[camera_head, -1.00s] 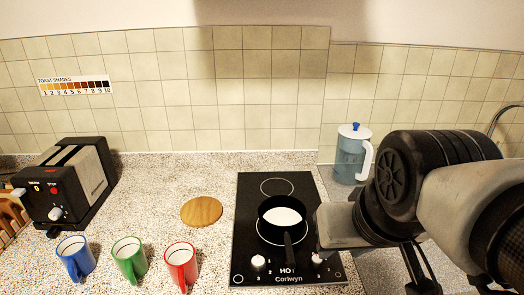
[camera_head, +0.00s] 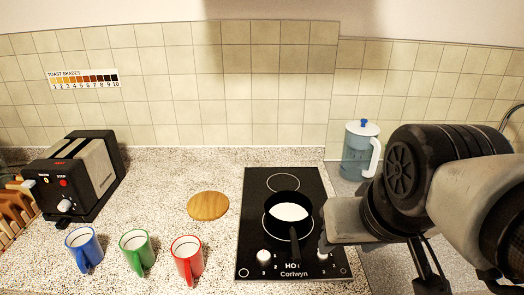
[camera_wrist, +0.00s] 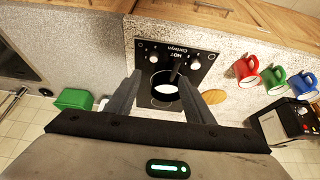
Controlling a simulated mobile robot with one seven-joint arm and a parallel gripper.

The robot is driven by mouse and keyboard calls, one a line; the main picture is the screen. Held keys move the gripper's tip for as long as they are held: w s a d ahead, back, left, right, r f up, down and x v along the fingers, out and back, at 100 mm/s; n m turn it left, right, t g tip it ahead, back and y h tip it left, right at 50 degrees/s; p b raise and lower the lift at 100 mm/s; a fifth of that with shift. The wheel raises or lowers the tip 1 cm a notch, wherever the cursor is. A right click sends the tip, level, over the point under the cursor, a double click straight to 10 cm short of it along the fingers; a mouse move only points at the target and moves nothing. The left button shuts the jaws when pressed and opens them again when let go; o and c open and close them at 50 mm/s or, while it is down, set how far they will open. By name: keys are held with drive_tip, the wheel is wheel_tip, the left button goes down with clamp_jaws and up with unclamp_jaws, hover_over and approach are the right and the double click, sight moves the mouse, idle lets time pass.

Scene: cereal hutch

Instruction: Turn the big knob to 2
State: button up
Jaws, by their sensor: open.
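The black hob (camera_head: 252,225) lies in the counter, with a large ring in front and a small ring behind. In the wrist view the hob appears upside down, with the left knob (camera_wrist: 195,64) on the right and the right knob (camera_wrist: 153,58) on the left. My gripper (camera_wrist: 164,82) is open and empty above the hob, apart from both knobs.
A black pan (camera_head: 289,212) with white contents stands on the front ring, handle towards the knobs. A jug (camera_head: 358,150) stands behind right. A wooden disc (camera_head: 208,206), red mug (camera_head: 187,258), green mug (camera_head: 136,250), blue mug (camera_head: 84,248) and toaster (camera_head: 88,175) are on the left.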

drive_tip(key=w+a+r+n+g+p, duration=0.3)
drive_tip(key=w+a+n+p, duration=0.2)
drive_tip(key=w+n, duration=0.25)
drive_tip(key=n+g+p, duration=0.3)
drive_tip(key=n+p, duration=0.1)
drive_tip(key=n, duration=0.4)
hover_over(265, 255)
drive_tip(key=w, duration=0.1)
wheel_tip(265, 255, down, 7)
drive_tip(key=f, duration=1.1)
drive_tip(key=s+f, duration=0.1)
drive_tip(key=f, duration=0.4)
drive_tip(key=shift+f, duration=0.4)
drive_tip(key=c, duration=1.1)
